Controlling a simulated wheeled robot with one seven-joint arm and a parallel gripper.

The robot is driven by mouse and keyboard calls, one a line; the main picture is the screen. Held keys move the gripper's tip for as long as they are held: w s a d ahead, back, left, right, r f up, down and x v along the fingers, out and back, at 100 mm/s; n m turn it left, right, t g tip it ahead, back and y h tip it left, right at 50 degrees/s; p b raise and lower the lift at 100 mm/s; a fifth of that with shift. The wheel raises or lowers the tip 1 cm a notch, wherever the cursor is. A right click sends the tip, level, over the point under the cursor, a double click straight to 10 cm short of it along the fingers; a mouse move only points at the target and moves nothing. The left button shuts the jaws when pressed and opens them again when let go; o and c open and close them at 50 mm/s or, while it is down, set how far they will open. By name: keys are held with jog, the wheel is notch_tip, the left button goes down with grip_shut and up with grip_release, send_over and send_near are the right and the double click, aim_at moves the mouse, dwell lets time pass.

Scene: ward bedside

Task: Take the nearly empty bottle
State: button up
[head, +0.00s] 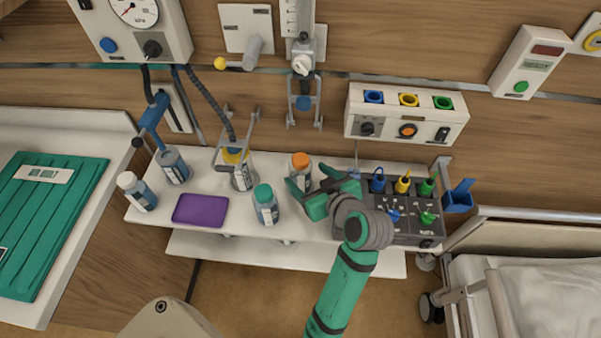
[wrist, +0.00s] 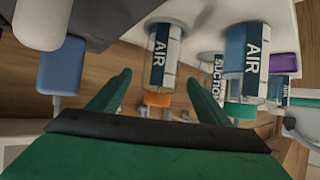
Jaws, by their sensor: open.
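The orange-capped bottle (head: 301,163) stands on the white shelf just beyond my gripper. In the wrist view this bottle (wrist: 160,62) is inverted, labelled AIR and pale, with little colour showing. The teal-capped bottle (head: 265,208) stands to its left with blue contents; it also shows in the wrist view (wrist: 236,62). A yellow-capped bottle (head: 239,174), a blue bottle (head: 173,167) and a white-capped bottle (head: 137,192) stand further left. My gripper (head: 307,190) is open and empty, and its fingers (wrist: 158,80) point toward the orange-capped bottle. Exact fill levels are hard to tell.
A purple tray (head: 200,210) lies on the shelf (head: 295,233) left of the teal-capped bottle. A dark control box (head: 403,226) with coloured connectors stands right of my gripper. Wall clamps and hoses hang behind the bottles. A bed (head: 545,285) is at right.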

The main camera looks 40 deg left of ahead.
jog(key=shift+x, duration=2.65)
jog(key=shift+s, duration=0.1)
jog(key=c, duration=1.2)
